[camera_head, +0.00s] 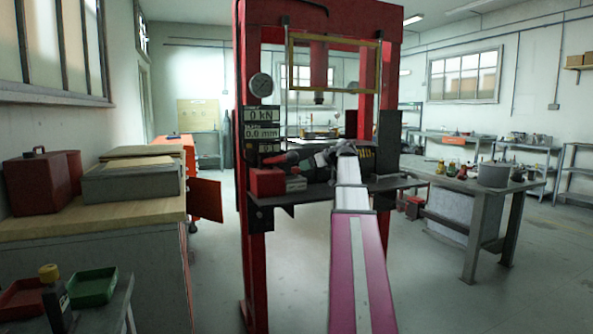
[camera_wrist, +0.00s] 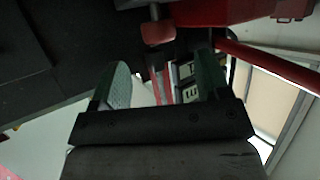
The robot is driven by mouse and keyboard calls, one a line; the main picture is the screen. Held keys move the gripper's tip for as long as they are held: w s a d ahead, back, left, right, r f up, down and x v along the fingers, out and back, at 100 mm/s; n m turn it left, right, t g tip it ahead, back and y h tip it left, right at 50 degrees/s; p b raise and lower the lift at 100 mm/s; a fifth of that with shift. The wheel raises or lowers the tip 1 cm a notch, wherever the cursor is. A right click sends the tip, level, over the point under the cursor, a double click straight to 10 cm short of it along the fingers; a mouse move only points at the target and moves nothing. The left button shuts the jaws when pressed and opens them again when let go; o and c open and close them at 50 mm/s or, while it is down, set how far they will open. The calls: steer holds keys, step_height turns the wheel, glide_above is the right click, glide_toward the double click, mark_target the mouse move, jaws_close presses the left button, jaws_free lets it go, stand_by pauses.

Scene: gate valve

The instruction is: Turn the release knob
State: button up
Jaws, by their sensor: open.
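The red press has a red pump block (camera_head: 267,183) on the left of its dark shelf. A small red knob-like part (camera_wrist: 158,32) on a short stem shows at the top of the wrist view; I take it to be the release knob, though I cannot be sure. My gripper (camera_wrist: 160,82) has its two green-grey fingers spread apart, with nothing held between them. The knob-like part lies beyond the fingertips, apart from them. In the head view my dark wrist is beside the pump block, and the fingertips and knob cannot be made out clearly.
The press frame (camera_head: 252,220) stands around the work area, with a gauge (camera_head: 260,86) and a display reading 0 kN and 0.0 mm (camera_head: 262,122). The shelf (camera_head: 315,194) lies under my wrist.

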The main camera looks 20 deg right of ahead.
mark_target(297, 168)
steer(key=x, duration=0.6)
steer(key=shift+w+a+f, duration=0.1)
steer(key=shift+w+f, duration=0.1)
steer(key=shift+w, duration=0.1)
steer(key=c, duration=0.9)
